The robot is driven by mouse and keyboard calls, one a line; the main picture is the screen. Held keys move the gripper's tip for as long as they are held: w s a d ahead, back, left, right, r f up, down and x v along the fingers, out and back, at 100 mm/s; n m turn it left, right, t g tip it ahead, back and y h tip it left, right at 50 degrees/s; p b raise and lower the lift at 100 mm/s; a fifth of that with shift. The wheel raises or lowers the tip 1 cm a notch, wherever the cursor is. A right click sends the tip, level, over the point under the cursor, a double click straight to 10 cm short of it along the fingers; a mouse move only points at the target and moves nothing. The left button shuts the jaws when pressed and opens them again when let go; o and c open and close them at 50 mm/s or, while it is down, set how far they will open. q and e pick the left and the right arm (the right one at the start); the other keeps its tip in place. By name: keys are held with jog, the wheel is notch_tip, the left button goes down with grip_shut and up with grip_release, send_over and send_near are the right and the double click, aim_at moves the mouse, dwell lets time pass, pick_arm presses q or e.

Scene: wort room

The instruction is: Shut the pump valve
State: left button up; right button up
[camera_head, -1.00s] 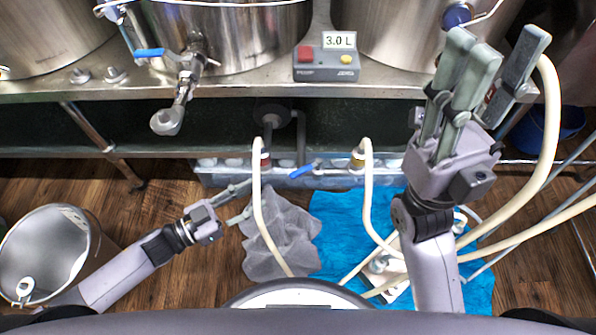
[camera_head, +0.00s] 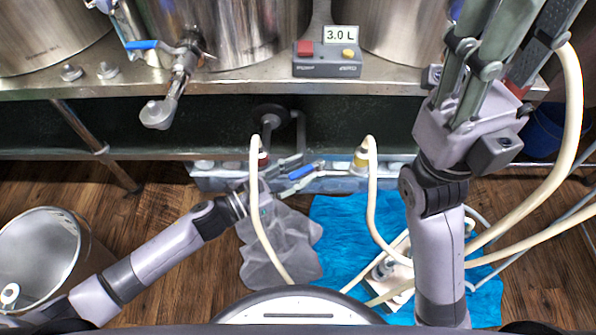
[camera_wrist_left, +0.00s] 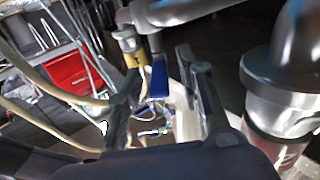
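The pump valve's blue handle (camera_head: 302,172) is on the metal pipe low under the bench, between two pale hoses. It also shows in the left wrist view (camera_wrist_left: 159,79), hanging between the finger pads. My left gripper (camera_head: 287,178) reaches in from the left, with its fingertips right beside the handle. In the left wrist view its fingers (camera_wrist_left: 160,95) are apart, one on each side of the handle, with no clear contact. My right gripper (camera_head: 515,60) is raised at the right, fingers spread and empty; its tips are cut off by the frame.
A pale hose (camera_head: 257,210) crosses in front of my left gripper. The bench edge (camera_head: 230,88) runs above, carrying a control box (camera_head: 327,67). A metal bucket (camera_head: 45,255) stands at the left.

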pick_arm(q)
jog(key=shift+c, duration=0.4)
grip_shut()
dwell(0.4)
